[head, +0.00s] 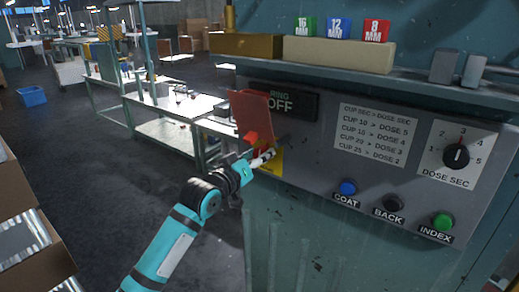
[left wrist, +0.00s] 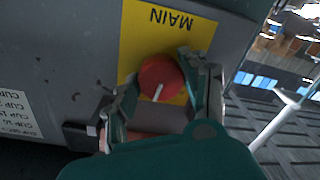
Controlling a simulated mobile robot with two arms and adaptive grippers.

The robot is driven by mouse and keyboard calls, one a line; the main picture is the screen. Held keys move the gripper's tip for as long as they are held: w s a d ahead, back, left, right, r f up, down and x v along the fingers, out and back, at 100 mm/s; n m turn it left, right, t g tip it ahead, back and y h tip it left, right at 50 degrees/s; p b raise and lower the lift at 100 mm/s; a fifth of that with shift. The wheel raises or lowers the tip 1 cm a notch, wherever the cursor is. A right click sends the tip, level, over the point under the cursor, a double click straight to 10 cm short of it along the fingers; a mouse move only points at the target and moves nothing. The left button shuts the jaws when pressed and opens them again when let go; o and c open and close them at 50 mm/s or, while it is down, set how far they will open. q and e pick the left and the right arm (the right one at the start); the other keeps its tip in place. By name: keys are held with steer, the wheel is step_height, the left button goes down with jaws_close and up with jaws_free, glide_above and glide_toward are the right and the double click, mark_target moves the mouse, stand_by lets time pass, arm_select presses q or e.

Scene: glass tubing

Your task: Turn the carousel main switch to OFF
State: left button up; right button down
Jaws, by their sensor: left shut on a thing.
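The main switch is a round red knob (left wrist: 160,74) with a white pointer mark, on a yellow plate (left wrist: 135,45) marked MAIN. In the left wrist view the lettering is upside down and the mark points toward the picture's bottom, tilted slightly left. My left gripper (left wrist: 158,88) is shut on the knob, one finger at each side. In the head view my left gripper (head: 264,157) reaches the yellow plate (head: 275,165) at the panel's left end, and hides most of the knob. My right gripper is not in view.
A red flap (head: 252,112) stands out just above my left gripper, beside a dark RING OFF sign (head: 282,102). Blue COAT (head: 348,187), black BACK (head: 393,203) and green INDEX (head: 443,221) buttons and a DOSE SEC dial (head: 456,155) lie right. Open floor lies left.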

arm_select(q)
steer(key=n+p, duration=0.4)
steer(key=n, duration=0.1)
steer(key=shift+r+g, duration=0.2)
steer(key=shift+g, duration=0.1)
steer(key=shift+f+n+h+p, duration=0.15)
steer(key=shift+n+h+p, duration=0.15)
steer(key=shift+n+p, duration=1.55)
steer(key=shift+n+b, duration=0.4)
steer(key=shift+n, duration=0.25)
steer(key=o, duration=1.1)
steer(key=shift+o, duration=0.2)
